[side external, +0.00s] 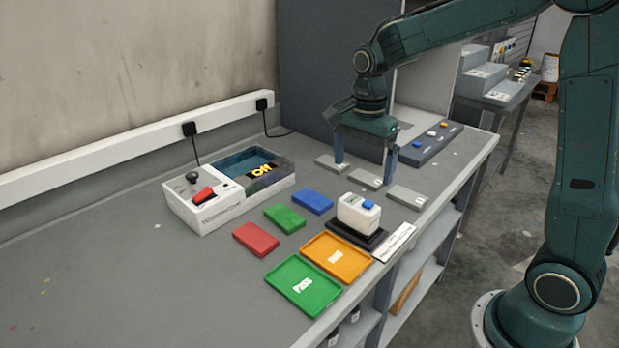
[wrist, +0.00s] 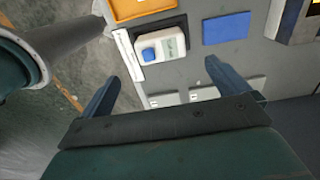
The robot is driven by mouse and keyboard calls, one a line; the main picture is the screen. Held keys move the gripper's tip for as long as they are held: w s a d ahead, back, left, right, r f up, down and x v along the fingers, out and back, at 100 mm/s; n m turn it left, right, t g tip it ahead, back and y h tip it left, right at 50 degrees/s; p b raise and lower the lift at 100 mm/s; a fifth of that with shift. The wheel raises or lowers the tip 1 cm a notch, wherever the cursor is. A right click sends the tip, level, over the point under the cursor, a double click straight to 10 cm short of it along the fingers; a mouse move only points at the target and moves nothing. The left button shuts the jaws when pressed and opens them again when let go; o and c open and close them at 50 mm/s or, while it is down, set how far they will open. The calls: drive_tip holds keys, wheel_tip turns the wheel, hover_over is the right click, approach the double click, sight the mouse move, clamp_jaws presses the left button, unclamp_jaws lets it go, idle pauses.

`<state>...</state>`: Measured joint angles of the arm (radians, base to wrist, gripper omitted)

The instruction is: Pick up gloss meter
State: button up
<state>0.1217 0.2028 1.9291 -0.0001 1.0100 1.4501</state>
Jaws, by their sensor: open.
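The gloss meter appears to be the white box-shaped device with a blue button (side external: 357,214), standing on a black base (side external: 355,236) near the bench's front edge. In the wrist view the device (wrist: 163,47) lies beyond my fingertips, with its blue button and small display showing. My gripper (side external: 362,169) is open and empty, above the grey plates behind the device. In the wrist view its two blue fingers (wrist: 160,72) are spread wide, with the device ahead of them and not between them. Nothing hides the device.
Grey plates (side external: 407,198) lie below my gripper. An orange tray (side external: 318,250) and a green tray (side external: 284,283) stand in front of the device. Blue (side external: 312,201), green (side external: 284,218) and red (side external: 255,239) blocks lie left of it. A white strip (side external: 393,243) lies along the bench edge.

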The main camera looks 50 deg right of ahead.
sight(359, 203)
drive_tip(key=shift+f, duration=0.1)
drive_tip(key=shift+d+f, duration=0.2)
drive_tip(key=shift+f, duration=6.6)
drive_tip(key=shift+c, duration=0.4)
drive_tip(key=c, duration=1.1)
